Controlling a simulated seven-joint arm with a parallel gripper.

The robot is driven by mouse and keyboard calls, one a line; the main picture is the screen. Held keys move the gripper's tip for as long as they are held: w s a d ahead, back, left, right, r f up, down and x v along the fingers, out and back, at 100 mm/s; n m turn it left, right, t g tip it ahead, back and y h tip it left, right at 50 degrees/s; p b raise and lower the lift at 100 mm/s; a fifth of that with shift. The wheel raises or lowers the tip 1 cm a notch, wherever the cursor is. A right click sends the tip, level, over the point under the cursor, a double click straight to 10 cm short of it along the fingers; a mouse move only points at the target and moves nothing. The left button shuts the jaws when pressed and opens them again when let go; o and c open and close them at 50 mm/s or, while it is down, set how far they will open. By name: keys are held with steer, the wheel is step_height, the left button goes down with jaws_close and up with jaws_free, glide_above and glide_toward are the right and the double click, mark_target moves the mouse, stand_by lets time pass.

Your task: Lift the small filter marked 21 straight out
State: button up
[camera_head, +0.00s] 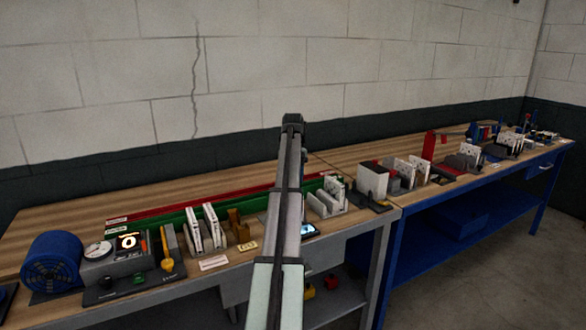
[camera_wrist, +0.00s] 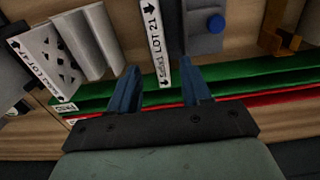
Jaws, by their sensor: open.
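The narrow white filter (camera_wrist: 155,38) marked LOT 21 stands edge-up in the wrist view, its label with black arrows at both ends. My gripper (camera_wrist: 159,72) is open, with one blue finger on each side of the filter's near end. There are visible gaps between the fingers and the filter, and nothing is held. I cannot tell from this angle how deep the fingertips reach. In the head view my arm crosses the bench and hides the gripper; I cannot make out filter 21 there.
Grey slotted plates (camera_wrist: 88,42) and a white perforated filter (camera_wrist: 42,62) are left of the fingers. A grey block with a blue knob (camera_wrist: 215,24) and a brown holder (camera_wrist: 279,28) are right.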

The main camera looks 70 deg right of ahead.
step_height(320, 180, down, 8)
steer(key=shift+r, duration=0.2)
steer(key=shift+c, duration=0.3)
jaws_close()
stand_by(0.4)
steer(key=shift+w+a+r, duration=0.1)
steer(key=shift+w+a, duration=0.35)
stand_by(1.3)
steer(key=shift+o, duration=0.7)
jaws_free()
